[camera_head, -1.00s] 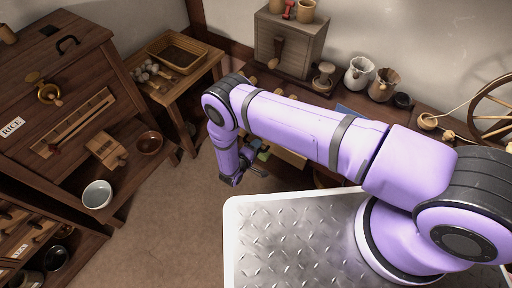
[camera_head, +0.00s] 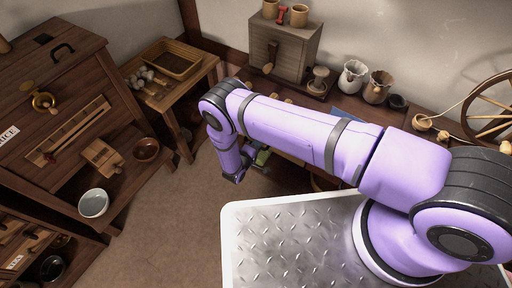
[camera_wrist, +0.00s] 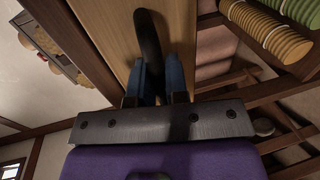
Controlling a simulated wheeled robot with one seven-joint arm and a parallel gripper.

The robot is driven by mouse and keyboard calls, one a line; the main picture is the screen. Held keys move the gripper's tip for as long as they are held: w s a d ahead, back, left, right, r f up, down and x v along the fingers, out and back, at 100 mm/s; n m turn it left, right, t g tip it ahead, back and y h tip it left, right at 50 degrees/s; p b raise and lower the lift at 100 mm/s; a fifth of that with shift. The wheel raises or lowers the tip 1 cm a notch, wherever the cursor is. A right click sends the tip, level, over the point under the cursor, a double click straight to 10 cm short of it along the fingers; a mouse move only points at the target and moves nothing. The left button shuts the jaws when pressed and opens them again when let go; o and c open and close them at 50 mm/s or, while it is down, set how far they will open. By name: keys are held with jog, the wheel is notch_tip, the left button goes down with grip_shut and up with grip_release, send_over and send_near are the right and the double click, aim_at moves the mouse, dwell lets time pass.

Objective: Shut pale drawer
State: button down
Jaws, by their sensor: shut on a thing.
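The pale drawer (camera_wrist: 112,22) shows in the wrist view as a light wood panel with a dark bar handle (camera_wrist: 149,35). My gripper (camera_wrist: 155,75) has its two blue fingers on either side of this handle and is shut on it. In the head view my gripper (camera_head: 257,163) is low beside the bench, small and partly covered by my arm. The drawer is mostly hidden behind my arm there, so how far it stands out cannot be told.
A dark bench (camera_head: 437,133) holds jugs and a grey cabinet (camera_head: 283,50). A side table with a wicker tray (camera_head: 172,60) stands left of it. A large dark chest (camera_head: 70,95) is at far left. Floor (camera_head: 175,215) between is clear. Ridged yellow-green stacks (camera_wrist: 268,28) sit near the drawer.

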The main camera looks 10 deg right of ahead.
jog(key=c, duration=1.1)
grip_release()
jog(key=shift+w+d, duration=0.2)
jog(key=shift+c, duration=0.2)
jog(key=v, duration=1.1)
jog(key=shift+f, duration=0.1)
